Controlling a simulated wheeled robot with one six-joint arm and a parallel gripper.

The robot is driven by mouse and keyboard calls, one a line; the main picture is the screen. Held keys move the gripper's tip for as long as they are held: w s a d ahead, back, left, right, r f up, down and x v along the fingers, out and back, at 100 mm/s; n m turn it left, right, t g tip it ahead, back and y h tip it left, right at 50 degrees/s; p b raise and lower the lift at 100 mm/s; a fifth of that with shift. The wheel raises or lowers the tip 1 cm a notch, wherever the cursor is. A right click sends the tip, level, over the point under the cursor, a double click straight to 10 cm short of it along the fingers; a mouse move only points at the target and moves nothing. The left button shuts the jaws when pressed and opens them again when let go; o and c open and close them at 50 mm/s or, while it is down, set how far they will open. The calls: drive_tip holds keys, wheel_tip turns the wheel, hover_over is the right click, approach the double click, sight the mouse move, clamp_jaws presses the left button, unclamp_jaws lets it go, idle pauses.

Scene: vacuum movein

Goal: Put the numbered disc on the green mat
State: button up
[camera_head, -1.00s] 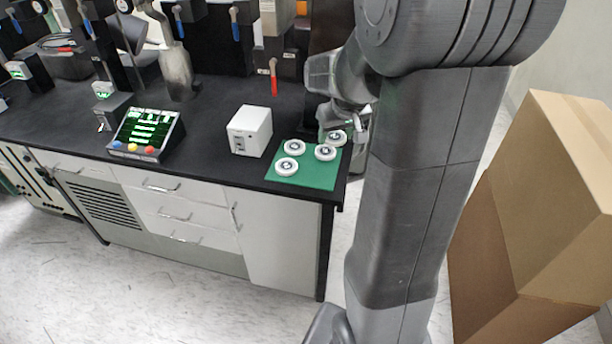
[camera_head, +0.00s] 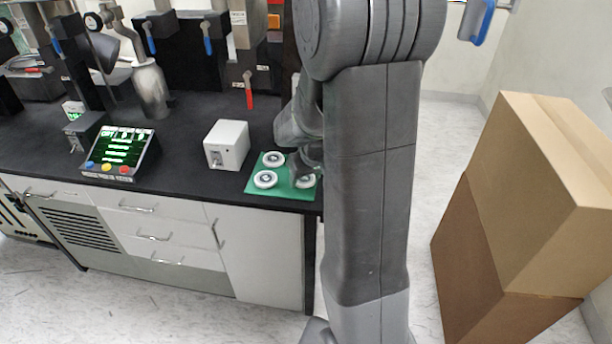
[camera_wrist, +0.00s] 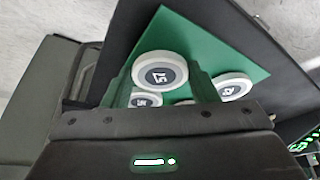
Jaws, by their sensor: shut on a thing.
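The green mat (camera_head: 283,190) lies on the black bench top near its right end. White discs with dark numbered centres are on it: one at the back (camera_head: 273,158), one at the front left (camera_head: 265,179) and one at the right (camera_head: 305,181), partly covered by my gripper (camera_head: 307,168). In the wrist view, my gripper (camera_wrist: 160,73) is shut on a disc that seems to read 57 (camera_wrist: 160,72). Another disc (camera_wrist: 232,86) sits to its right, and two more are partly hidden behind the gripper body. Whether the held disc touches the mat is unclear.
A white box (camera_head: 227,145) stands left of the mat. A control panel with coloured buttons (camera_head: 118,155) is farther left. Stacked cardboard boxes (camera_head: 530,200) stand on the floor at right. Red- and blue-handled equipment lines the bench's back.

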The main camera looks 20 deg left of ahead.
drive_tip(key=shift+f, duration=0.1)
drive_tip(key=o, duration=1)
drive_tip(key=shift+d+r, duration=0.15)
drive_tip(key=shift+r, duration=0.5)
drive_tip(key=v, duration=1.1)
drive_tip(key=shift+s, duration=0.2)
drive_tip(key=shift+f, duration=0.15)
drive_tip(key=x, duration=1.2)
drive_tip(key=shift+w+f, duration=0.1)
